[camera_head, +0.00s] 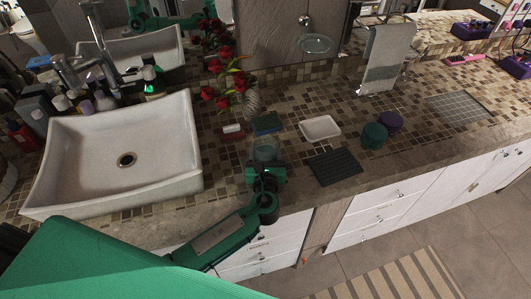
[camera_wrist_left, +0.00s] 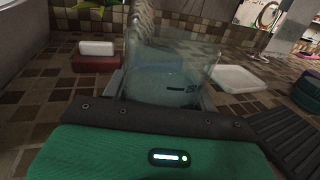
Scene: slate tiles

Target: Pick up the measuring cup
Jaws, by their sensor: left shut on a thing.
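The measuring cup (camera_wrist_left: 165,75) is clear, with a dark printed mark on its side. It stands between the fingers of my left gripper (camera_wrist_left: 160,98) in the left wrist view, and the gripper is shut on it. In the head view the cup (camera_head: 265,150) shows as a pale, see-through shape just beyond my left gripper (camera_head: 264,163), over the tiled counter. I cannot tell whether its base touches the counter. My right gripper is not in either view.
A white dish (camera_head: 320,128), a dark ribbed mat (camera_head: 335,167), teal and purple jars (camera_head: 374,136) lie to the right. The white sink (camera_head: 110,165) is left.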

